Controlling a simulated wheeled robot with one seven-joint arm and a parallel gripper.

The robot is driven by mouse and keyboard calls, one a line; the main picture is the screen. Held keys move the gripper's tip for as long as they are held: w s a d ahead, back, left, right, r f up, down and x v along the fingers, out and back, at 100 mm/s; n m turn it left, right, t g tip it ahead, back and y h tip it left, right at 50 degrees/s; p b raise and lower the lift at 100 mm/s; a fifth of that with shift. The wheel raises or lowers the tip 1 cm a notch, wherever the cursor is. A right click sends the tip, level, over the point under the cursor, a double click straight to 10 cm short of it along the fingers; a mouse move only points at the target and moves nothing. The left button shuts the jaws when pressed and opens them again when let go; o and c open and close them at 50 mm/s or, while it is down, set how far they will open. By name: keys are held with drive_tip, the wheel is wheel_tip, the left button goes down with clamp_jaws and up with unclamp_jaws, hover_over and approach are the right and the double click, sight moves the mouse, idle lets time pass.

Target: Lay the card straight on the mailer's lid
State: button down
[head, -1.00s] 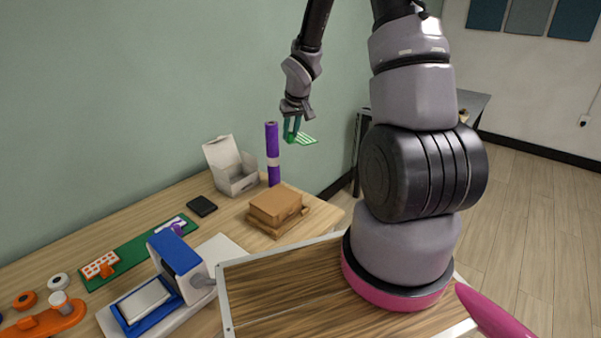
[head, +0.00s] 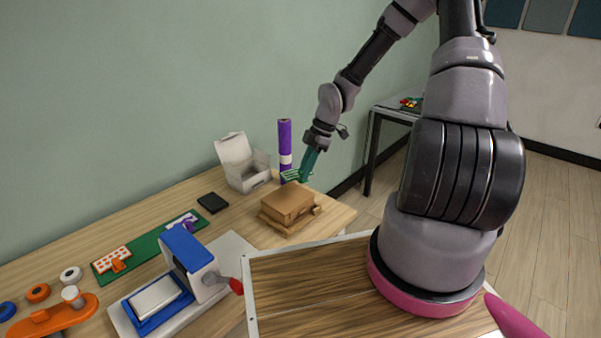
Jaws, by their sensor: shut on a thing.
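The card (head: 290,175), green with pale stripes, is in my gripper (head: 304,178). My gripper's green fingers are shut on its right end, and the card sticks out to the left. The mailer (head: 289,203) is a brown cardboard box on the wooden table, its flat lid facing up. The card and fingertips show just above and behind the lid's far edge in the picture, apart from the lid. The exact height over it is hard to tell.
A purple roll (head: 285,138) stands behind the card, beside an open white box (head: 242,163). A black pad (head: 213,202) lies left of the mailer. A blue and white press (head: 188,250) and a green mat (head: 140,253) are nearer left.

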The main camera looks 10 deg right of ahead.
drive_tip(key=a+n, duration=0.1)
drive_tip(key=s+n+g, duration=0.1)
drive_tip(key=n, duration=0.1)
drive_tip(key=shift+s+a, duration=0.15)
drive_tip(key=shift+a, duration=0.2)
drive_tip(key=shift+s+n+g, duration=0.1)
drive_tip(key=shift+n+g, duration=0.2)
drive_tip(key=shift+n, duration=0.2)
drive_tip(key=shift+h, duration=0.3)
drive_tip(key=shift+f, duration=2.9)
drive_tip(key=shift+a+f, duration=0.1)
drive_tip(key=shift+f, duration=0.3)
drive_tip(key=c, duration=0.6)
unclamp_jaws()
